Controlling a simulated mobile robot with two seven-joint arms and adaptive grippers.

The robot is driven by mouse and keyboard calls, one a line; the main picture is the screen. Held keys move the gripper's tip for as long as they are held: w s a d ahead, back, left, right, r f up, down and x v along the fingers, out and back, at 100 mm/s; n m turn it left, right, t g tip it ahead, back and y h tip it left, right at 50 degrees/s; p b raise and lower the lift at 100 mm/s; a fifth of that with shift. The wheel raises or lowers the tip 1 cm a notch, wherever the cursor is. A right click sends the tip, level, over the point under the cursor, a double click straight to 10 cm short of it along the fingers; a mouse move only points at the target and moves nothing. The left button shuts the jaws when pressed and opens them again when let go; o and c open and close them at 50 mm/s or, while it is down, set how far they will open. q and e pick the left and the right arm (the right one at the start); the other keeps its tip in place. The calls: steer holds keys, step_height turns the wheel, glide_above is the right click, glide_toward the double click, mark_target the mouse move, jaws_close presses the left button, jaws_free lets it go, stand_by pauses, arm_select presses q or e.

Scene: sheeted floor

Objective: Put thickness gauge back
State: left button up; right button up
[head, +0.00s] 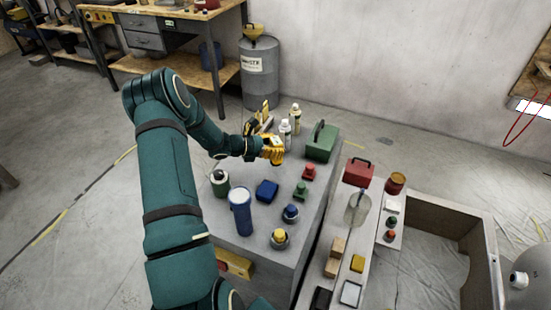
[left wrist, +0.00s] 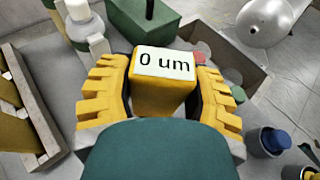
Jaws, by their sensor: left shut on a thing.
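The thickness gauge is a yellow block with a white display reading "0 um". It shows in the left wrist view (left wrist: 162,90), between the two yellow ridged fingers of my left gripper (head: 273,150). The gripper is shut on it and holds it above the far part of the grey workbench (head: 232,238). In the head view the gauge is hard to tell apart from the yellow fingers. A wooden holder with yellow pieces in it (head: 262,124) stands just beyond the gripper. It also shows at the left of the left wrist view (left wrist: 42,120). My right gripper is not in view.
White bottles (head: 285,134) and a green box (head: 321,143) stand close to the gripper. A blue box (head: 267,191), a blue cylinder (head: 240,212), a green can (head: 220,184) and several knobs stand nearer. A red toolbox (head: 359,173) lies right, beside a wooden crate (head: 478,216).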

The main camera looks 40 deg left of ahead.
arm_select(q)
steer(key=shift+f+b, duration=0.4)
steer(key=shift+f, duration=1.6)
steer(key=shift+f, duration=0.2)
steer(key=o, duration=1.3)
steer(key=shift+c, duration=0.2)
steer(key=shift+r, duration=0.1)
steer(key=shift+r, duration=0.25)
steer(key=p+v, duration=0.1)
steer(key=v, duration=0.6)
steer(key=shift+s, duration=0.3)
